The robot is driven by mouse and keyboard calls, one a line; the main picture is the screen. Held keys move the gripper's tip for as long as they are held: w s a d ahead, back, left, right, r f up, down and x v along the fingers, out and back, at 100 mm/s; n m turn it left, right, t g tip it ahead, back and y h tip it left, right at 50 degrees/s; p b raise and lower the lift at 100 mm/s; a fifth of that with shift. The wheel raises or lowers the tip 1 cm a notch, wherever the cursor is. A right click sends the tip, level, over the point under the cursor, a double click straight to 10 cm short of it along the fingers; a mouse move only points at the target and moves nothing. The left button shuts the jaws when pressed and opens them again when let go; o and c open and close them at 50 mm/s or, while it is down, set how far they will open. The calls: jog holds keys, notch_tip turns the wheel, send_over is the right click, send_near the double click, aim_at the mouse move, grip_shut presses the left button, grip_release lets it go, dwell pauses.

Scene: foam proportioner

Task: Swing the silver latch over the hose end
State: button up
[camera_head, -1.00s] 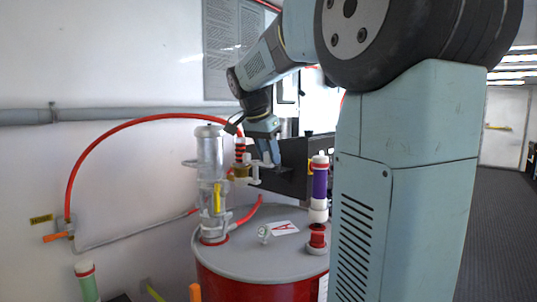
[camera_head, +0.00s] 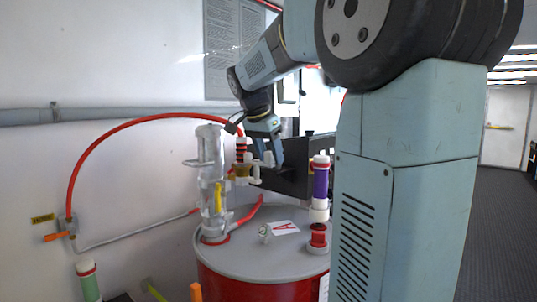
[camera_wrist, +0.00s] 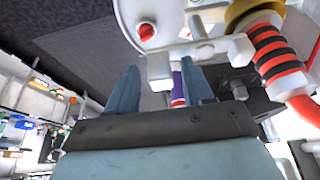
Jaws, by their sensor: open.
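The red hose end with black bands (camera_head: 240,150) stands at a brass collar on the fitting beside the clear cylinder. In the wrist view the banded hose (camera_wrist: 275,55) and brass collar (camera_wrist: 256,12) are at upper right. A pale silver piece with a blocky end, apparently the latch (camera_wrist: 200,52), runs beside the collar. My gripper (camera_head: 269,158) is at the right of the hose end. In the wrist view my open gripper (camera_wrist: 160,78) has the piece's blocky end between or just beyond its fingertips. I cannot tell whether they touch.
The clear cylinder (camera_head: 211,160) stands on the red drum (camera_head: 255,290), left of the fitting. A purple and white tube (camera_head: 320,185) and a red spool-shaped part (camera_head: 317,237) are at the drum's right. The red hose (camera_head: 115,139) arches left to the wall.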

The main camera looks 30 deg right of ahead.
jog(key=v, duration=1.3)
jog(key=shift+a+r, duration=0.25)
jog(key=shift+r, duration=0.05)
jog(key=s+a+f+n+t+y, duration=0.2)
jog(key=s+a+f+n, duration=0.1)
jog(key=s+f+n, duration=0.4)
jog(key=s+a+f+n+t+y, duration=0.2)
jog(key=s+f+n, duration=0.4)
jog(key=s+f, duration=0.7)
notch_tip(320, 180, down, 6)
jog(key=shift+s+a+n, duration=0.3)
jog(key=shift+a+n, duration=0.1)
jog(key=shift+a, duration=0.2)
